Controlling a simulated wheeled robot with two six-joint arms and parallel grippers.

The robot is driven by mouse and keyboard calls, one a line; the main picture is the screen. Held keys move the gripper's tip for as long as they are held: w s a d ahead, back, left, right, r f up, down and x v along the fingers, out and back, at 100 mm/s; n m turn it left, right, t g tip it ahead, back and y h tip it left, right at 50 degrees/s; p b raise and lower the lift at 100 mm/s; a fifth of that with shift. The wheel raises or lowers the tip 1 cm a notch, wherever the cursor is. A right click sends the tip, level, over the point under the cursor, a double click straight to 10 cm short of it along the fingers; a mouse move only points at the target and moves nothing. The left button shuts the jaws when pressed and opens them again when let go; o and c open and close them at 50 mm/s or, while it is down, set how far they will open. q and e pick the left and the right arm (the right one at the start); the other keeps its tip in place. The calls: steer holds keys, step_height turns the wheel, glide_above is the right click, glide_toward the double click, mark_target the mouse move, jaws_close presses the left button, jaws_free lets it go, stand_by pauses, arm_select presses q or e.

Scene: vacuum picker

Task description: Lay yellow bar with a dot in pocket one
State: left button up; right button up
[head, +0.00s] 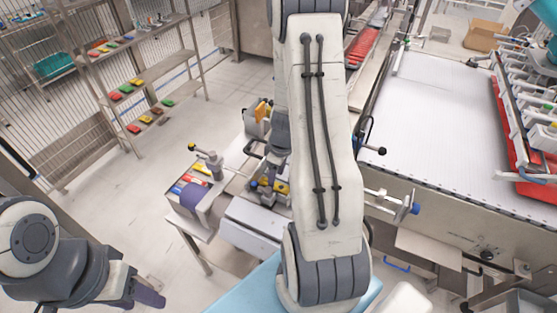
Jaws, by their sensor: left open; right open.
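Small yellow pieces (282,188) show on a bench fixture left of my large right arm. They are too small to tell whether one is the bar with a dot. My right gripper (267,182) appears low over this fixture, partly hidden by its own arm. It is open, and I cannot tell whether it touches a yellow piece. My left gripper (142,295) is open at the lower left, apart from the bench. I cannot make out which place is pocket one.
A box with red, blue and yellow patches (192,184) stands left of the fixture. A shelf rack (140,80) with coloured pieces is at the back left. A white perforated conveyor (435,115) fills the right, with a red tray (512,140) at its side. Floor is clear at left.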

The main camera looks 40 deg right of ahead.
mark_target(281, 187)
steer(key=shift+r+p, duration=0.55)
steer(key=shift+r, duration=0.2)
step_height(281, 187, up, 11)
steer(key=s+b, duration=0.1)
steer(key=b, duration=0.1)
steer(key=s+a+r+n, duration=0.1)
steer(key=a+r, duration=0.1)
steer(key=a, duration=0.8)
steer(key=s+a+r+n, duration=0.1)
steer(key=a+r, duration=0.1)
steer(key=a, duration=0.8)
steer(key=s+a+r+g, duration=0.1)
steer(key=s+a, duration=1)
steer(key=s, duration=0.2)
steer(key=shift+s+r+n, duration=0.2)
steer(key=shift+r+n, duration=0.1)
steer(key=shift+n, duration=0.1)
